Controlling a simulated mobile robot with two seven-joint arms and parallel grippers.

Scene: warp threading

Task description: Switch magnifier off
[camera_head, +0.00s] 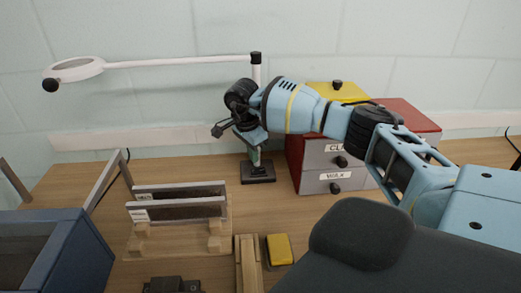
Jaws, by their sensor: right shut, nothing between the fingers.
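The magnifier (79,68) is a white ring-shaped lamp head with a dark knob (51,85) at its left. It hangs at the upper left on a white horizontal arm (180,61). That arm runs right to a post standing on a dark base (258,172). My right gripper (220,130) is shut and empty. It is in front of the post, below the magnifier's arm and well to the right of its head. My right arm hides part of the post. I cannot tell whether the lamp is lit. My left gripper is out of view.
A red cabinet with grey labelled drawers (318,184) and a yellow lidded box (338,92) stand behind my right arm. A wooden rack (180,239) holds two framed panels. A blue bin (85,240) is at lower left. A yellow block (279,249) lies at the front.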

